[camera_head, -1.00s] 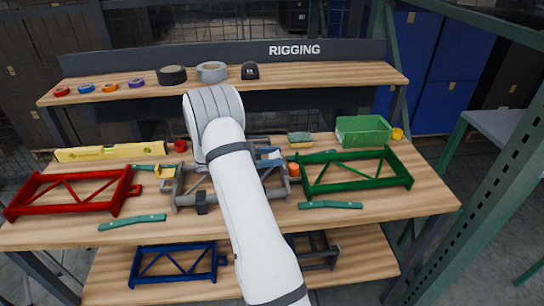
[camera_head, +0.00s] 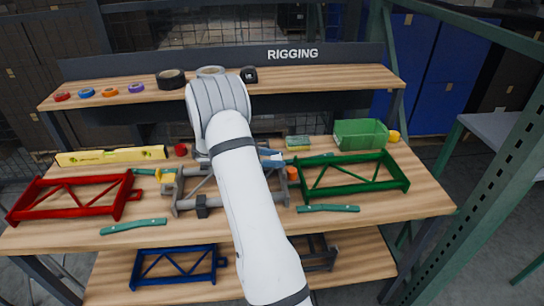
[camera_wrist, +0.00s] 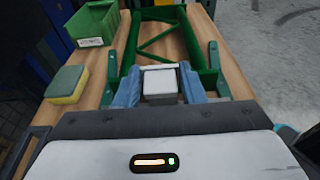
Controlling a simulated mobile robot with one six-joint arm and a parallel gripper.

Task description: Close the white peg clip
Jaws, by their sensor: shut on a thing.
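In the wrist view a small white block-like piece (camera_wrist: 160,84), likely the white peg clip, sits between the two blue fingers of my gripper (camera_wrist: 160,77). The fingers are shut on it, one on each side. Whether the clip itself is open or closed cannot be told. In the head view my arm hides the clip; only a bit of blue finger shows at the grey frame (camera_head: 188,203). The green frame (camera_head: 355,185) is right of it and lies beyond the fingers in the wrist view (camera_wrist: 157,14).
A green bin (camera_head: 361,134) and a sponge (camera_head: 298,142) are at the back right. A red frame (camera_head: 68,195) and yellow level (camera_head: 111,155) are at left. Green bars lie at the front, one at left (camera_head: 133,226), one at right (camera_head: 328,208).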

